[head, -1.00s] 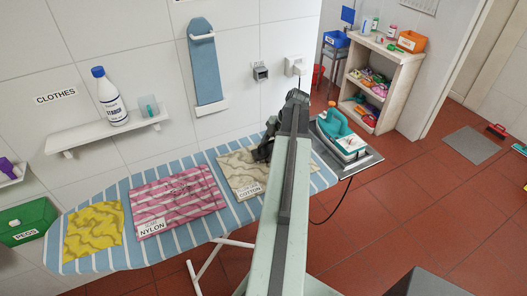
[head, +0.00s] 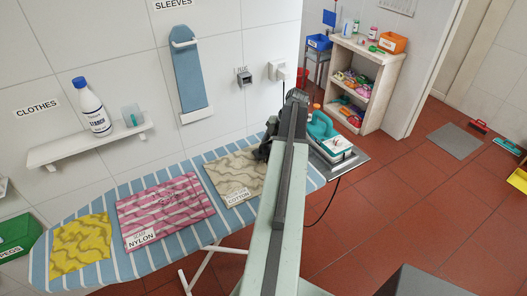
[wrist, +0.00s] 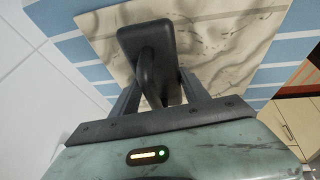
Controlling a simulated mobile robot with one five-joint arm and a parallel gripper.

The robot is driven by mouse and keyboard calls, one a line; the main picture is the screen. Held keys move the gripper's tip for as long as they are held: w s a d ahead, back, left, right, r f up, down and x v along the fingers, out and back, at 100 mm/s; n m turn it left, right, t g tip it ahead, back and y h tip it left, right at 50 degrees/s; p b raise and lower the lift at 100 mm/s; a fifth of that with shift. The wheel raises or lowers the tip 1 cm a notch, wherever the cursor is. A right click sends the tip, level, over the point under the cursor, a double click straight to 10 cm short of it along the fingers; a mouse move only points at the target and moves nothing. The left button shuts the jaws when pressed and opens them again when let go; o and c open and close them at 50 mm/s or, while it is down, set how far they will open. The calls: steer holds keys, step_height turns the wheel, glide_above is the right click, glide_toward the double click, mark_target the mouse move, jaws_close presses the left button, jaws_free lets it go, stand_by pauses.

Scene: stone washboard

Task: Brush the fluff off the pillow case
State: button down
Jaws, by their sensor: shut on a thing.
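A beige patterned cloth (head: 236,172) labelled COTTON lies flat on the striped ironing board; the label's upper line is too small to read. It may be the pillow case. My gripper (wrist: 163,92) is shut on the handle of a dark grey brush-like tool (wrist: 147,38), seen over the beige cloth in the wrist view. I cannot tell whether the tool touches the cloth. In the head view my arm hides most of the gripper. A pink striped cloth (head: 150,213) labelled NYLON has dark specks on it. Fluff on the beige cloth is not distinguishable from its pattern.
A yellow cloth (head: 80,243) lies at the left of the ironing board (head: 110,200). A teal iron (head: 328,140) stands at the board's right end. A wall shelf (head: 85,148) holds a starch bottle (head: 92,108). Red floor is open at the right.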

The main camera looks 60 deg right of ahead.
steer(key=shift+s+d, duration=0.3)
steer(key=shift+d, duration=0.35)
steer(key=shift+a, duration=0.15)
steer(key=shift+w+a+r, duration=0.1)
steer(key=shift+w+a, duration=0.35)
steer(key=shift+a, duration=0.35)
steer(key=shift+w+a, duration=0.45)
steer(key=shift+a, duration=0.3)
steer(key=shift+w+a+f, duration=0.1)
steer(key=shift+w+a, duration=0.8)
steer(key=shift+a, duration=0.7)
steer(key=shift+w+a+f, duration=0.1)
steer(key=shift+w+a, duration=0.85)
steer(key=shift+a, duration=0.7)
steer(key=shift+w+a, duration=0.9)
steer(key=shift+a, duration=0.7)
step_height(320, 180, up, 6)
steer(key=p, duration=0.6)
